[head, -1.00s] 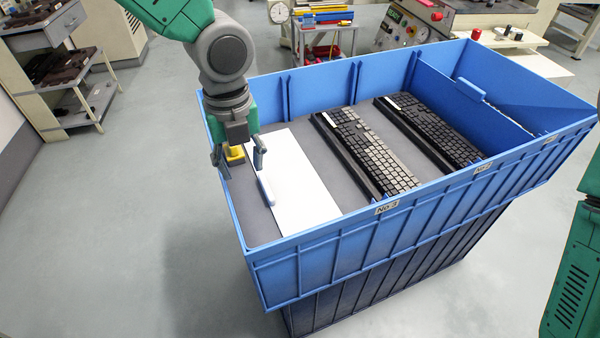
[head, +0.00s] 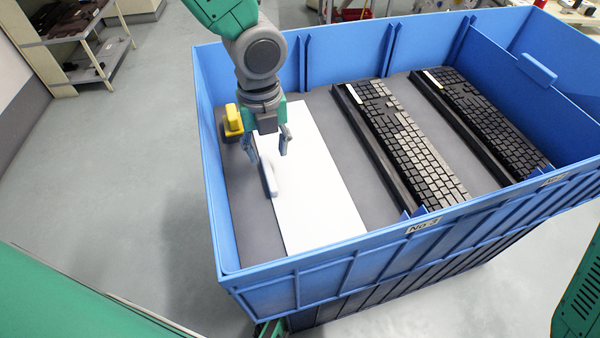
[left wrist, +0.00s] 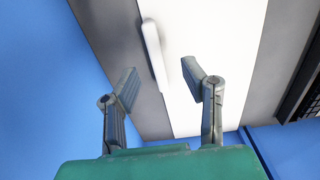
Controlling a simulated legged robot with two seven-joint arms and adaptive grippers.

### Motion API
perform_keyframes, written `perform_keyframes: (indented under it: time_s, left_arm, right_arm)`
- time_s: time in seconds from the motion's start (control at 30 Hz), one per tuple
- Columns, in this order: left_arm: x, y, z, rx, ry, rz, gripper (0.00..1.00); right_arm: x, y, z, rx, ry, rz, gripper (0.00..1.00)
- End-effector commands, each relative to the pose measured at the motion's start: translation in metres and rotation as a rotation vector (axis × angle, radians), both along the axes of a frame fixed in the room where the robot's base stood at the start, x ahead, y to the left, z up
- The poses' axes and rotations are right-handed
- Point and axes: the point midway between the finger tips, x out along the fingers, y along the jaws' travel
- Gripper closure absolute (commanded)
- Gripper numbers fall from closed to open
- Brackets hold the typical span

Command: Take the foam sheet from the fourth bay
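The foam sheet (head: 312,190) is a flat white panel lying on the grey floor of the left part of the blue crate (head: 340,245). A raised white strip (head: 268,178), like a handle, runs along its left edge. My left gripper (head: 268,150) is open over the sheet's left part, near the strip. In the left wrist view the open fingers (left wrist: 160,82) point at the sheet (left wrist: 208,60), with the strip (left wrist: 154,50) between their directions. Nothing is held. Contact cannot be told. My right gripper is not in view.
A yellow block (head: 233,118) on a dark base stands left of the sheet, by the crate wall. Two dark keyboards, one grey-keyed (head: 405,145) and one black (head: 485,115), lie in trays to the right. Crate walls rise around. A shelf (head: 75,50) stands far left.

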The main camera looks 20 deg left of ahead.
Motion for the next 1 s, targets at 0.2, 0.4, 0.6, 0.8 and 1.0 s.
perform_keyframes:
  time_s: [0.2, 0.4, 0.6, 0.8, 1.0]
  left_arm:
    - [-0.003, -0.003, -0.013, 0.005, 0.001, -0.002, 0.62]
    - [-0.010, -0.005, -0.044, 0.009, 0.002, -0.001, 0.62]
    - [-0.009, -0.004, -0.055, 0.004, -0.002, -0.002, 0.62]
    - [-0.009, -0.002, -0.054, 0.001, -0.002, -0.001, 0.87]
    - [-0.009, -0.004, -0.054, 0.004, -0.001, -0.001, 1.00]
  right_arm:
    - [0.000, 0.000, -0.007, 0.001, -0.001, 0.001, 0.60]
    - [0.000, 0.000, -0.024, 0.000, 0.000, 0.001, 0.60]
    - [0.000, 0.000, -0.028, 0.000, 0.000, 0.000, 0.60]
    - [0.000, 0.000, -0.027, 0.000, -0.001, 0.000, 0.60]
    - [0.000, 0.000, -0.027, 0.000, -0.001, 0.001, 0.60]
